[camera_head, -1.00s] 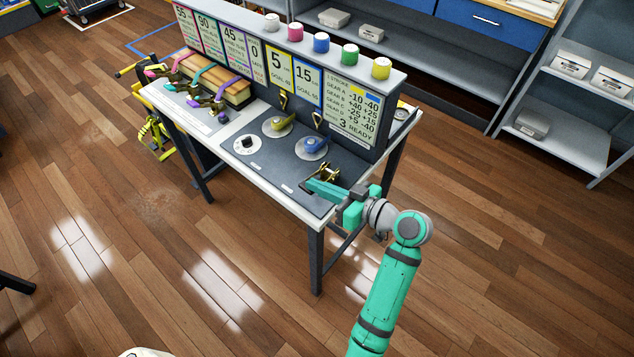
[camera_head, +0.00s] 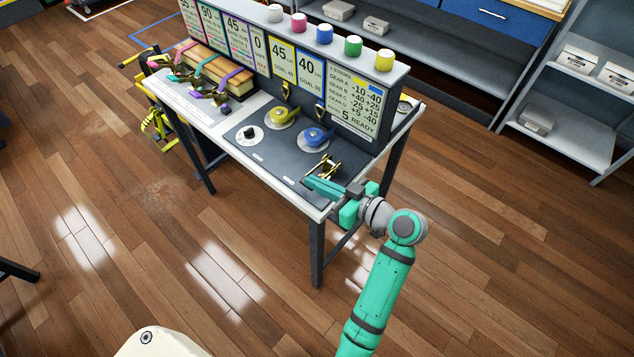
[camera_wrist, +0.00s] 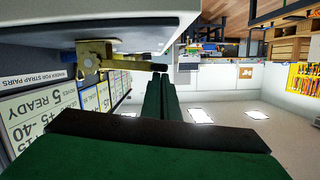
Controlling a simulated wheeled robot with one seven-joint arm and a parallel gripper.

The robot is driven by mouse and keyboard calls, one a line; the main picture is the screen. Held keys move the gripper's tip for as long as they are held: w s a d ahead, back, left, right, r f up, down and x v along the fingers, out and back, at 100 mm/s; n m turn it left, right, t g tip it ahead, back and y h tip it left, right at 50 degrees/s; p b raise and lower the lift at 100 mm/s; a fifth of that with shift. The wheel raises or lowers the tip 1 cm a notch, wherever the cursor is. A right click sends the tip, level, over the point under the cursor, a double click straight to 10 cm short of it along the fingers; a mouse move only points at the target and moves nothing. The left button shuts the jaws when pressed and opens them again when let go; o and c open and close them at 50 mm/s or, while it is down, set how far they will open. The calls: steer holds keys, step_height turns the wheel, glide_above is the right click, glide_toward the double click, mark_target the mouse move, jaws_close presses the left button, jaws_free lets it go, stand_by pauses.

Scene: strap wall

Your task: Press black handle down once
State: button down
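The brass ratchet with the handle (camera_head: 325,166) stands at the right end of the dark tabletop panel, its lever tilted up. In the wrist view, the brass ratchet (camera_wrist: 92,55) hangs at the upper left, its bar reaching right to a dark end close to my fingertips. I cannot tell whether they touch. My teal gripper (camera_head: 312,185) is low over the table's front right corner, just in front of the ratchet. In the wrist view, its two green fingers (camera_wrist: 162,82) lie side by side with almost no gap and nothing between them.
A sign board (camera_head: 355,108) rises behind, reading 5 READY, with cards showing 45 and 40. Strapped wood blocks (camera_head: 215,70) lie at the far left.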

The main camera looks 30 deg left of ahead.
steer(key=d+r, duration=0.6)
steer(key=d, duration=0.3)
steer(key=shift+s+d+r, duration=0.15)
steer(key=shift+s+d, duration=0.15)
steer(key=shift+s, duration=0.15)
